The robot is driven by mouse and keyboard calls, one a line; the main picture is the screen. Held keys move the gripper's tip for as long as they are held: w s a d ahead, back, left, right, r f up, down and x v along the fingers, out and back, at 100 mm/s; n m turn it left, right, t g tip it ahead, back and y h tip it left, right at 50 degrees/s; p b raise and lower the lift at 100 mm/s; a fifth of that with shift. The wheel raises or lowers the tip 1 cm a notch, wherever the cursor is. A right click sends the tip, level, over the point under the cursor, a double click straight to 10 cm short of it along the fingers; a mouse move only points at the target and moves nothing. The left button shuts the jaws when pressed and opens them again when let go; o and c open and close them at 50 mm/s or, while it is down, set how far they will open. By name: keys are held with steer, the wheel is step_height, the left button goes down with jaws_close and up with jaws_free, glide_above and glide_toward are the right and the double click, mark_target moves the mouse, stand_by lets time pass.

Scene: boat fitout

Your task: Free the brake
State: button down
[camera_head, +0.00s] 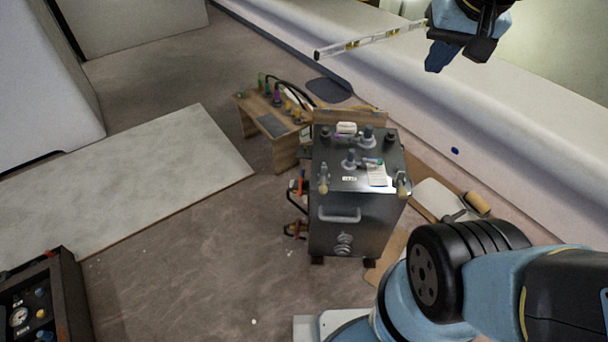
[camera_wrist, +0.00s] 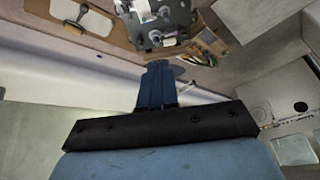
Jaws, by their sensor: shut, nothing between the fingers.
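A dark metal cabinet (camera_head: 345,210) stands on short feet mid-floor. Its top carries several grey knobs, a white label and small loose items. Two light-knobbed levers, left (camera_head: 323,180) and right (camera_head: 402,184), sit at its front corners. A grey bar handle and a round fitting are on its front. Orange-and-black fittings (camera_head: 297,188) hang at its left side. I cannot tell which part is the brake. The cabinet top (camera_wrist: 152,18) also shows in the wrist view. My gripper (camera_head: 437,58) is high at upper right, away from the cabinet; its blue fingers (camera_wrist: 157,82) are together and empty.
A small wooden bench (camera_head: 272,122) with cables and coloured fittings stands behind the cabinet. A spirit level (camera_head: 370,40) shows beside my gripper. A board with a roller (camera_head: 477,202) lies right of the cabinet. A dark gauge panel (camera_head: 45,300) is at lower left.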

steer(key=w+a+f+m+g, duration=0.1)
steer(key=w+a+f+m, duration=0.15)
steer(key=w, duration=0.65)
steer(key=m+g+h, duration=0.2)
steer(key=m+g, duration=0.2)
steer(key=m, duration=0.8)
glide_above(301, 188)
steer(key=w+d, duration=0.2)
step_height(301, 188, down, 36)
steer(key=f, duration=0.1)
steer(key=a+f+m+h, duration=0.1)
steer(key=a+f, duration=0.1)
steer(key=f, duration=0.7)
steer(key=s+a+f+m+h, duration=0.1)
steer(key=a+f+m, duration=0.1)
steer(key=f, duration=0.8)
steer(key=shift+s, duration=0.3)
steer(key=x, duration=1)
steer(key=shift+s+d, duration=0.15)
